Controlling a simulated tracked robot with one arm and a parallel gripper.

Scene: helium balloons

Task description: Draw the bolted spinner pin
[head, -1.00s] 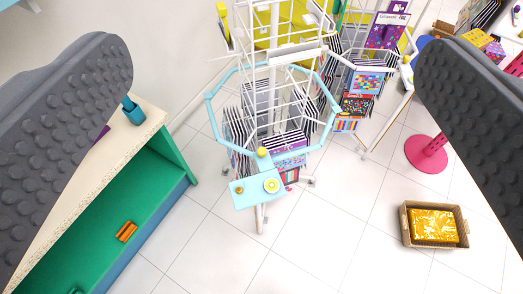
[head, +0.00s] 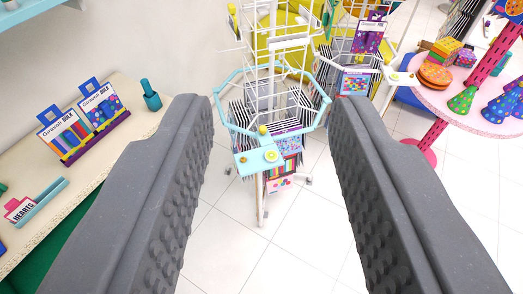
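A white wire spinner rack (head: 268,60) with a light blue octagonal ring stands ahead, near the middle of the head view. A light blue plate (head: 247,166) sticks out from its near side. On or by the plate are a round yellow knob (head: 263,130), a pale yellow disc (head: 271,155) and a smaller yellow knob (head: 243,159). I cannot tell which of these is the bolted pin. My gripper (head: 272,105) is open and empty. Its two grey studded fingers frame the rack from left and right, apart from it.
A cream counter (head: 120,150) with card displays stands at left. A second wire rack (head: 360,60) stands behind to the right. A round pink table (head: 475,100) with party hats is at right. White tiled floor (head: 300,225) in front of the rack is clear.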

